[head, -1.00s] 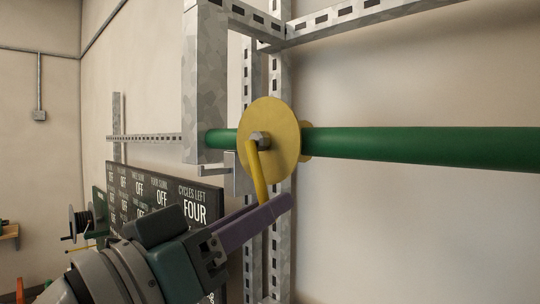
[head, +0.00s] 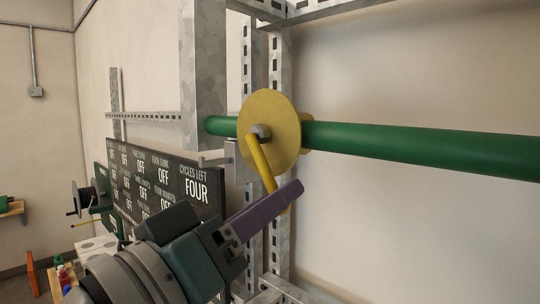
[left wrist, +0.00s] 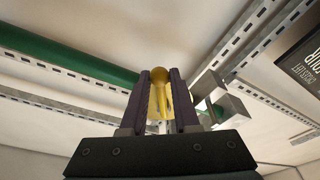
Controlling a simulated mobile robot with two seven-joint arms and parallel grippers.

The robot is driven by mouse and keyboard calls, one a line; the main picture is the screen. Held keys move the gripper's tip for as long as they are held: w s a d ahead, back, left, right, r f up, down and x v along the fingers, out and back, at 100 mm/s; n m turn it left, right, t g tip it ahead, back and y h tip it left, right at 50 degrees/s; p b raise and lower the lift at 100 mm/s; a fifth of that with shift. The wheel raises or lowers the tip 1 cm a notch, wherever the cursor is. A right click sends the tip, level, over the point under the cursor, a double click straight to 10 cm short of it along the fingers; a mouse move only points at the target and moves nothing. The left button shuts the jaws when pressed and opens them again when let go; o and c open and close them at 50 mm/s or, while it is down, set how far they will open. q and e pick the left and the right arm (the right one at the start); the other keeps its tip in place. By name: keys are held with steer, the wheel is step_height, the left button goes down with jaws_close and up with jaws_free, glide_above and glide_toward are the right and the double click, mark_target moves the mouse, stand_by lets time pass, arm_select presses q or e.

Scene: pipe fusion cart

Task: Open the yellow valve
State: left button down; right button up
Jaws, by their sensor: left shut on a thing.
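The yellow valve has a round yellow disc (head: 278,118) on a green pipe (head: 410,147) and a yellow lever (head: 260,160) that hangs down from a grey hub nut, its lower end tilted to the right. My left gripper (head: 290,192) is shut on the lower end of the lever. Its purple fingers hide part of that end. In the left wrist view the lever (left wrist: 161,98) stands between the two fingers of my left gripper (left wrist: 160,78), with the yellow disc behind it. My right gripper is not in view.
Grey slotted metal struts (head: 203,70) stand around the pipe. A dark board (head: 165,185) with white lettering is behind my left arm. A small grey bracket (head: 222,158) sits left of the lever. The wall area right of the struts below the pipe is clear.

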arm_select(q)
steer(key=shift+s+d+r+n+p, duration=0.2)
steer(key=shift+r+n+p, duration=0.25)
steer(key=shift+n+p, duration=0.4)
steer(key=shift+s+d+n+y+p, duration=0.2)
steer(key=shift+n+y+p, duration=0.25)
steer(key=shift+p, duration=0.15)
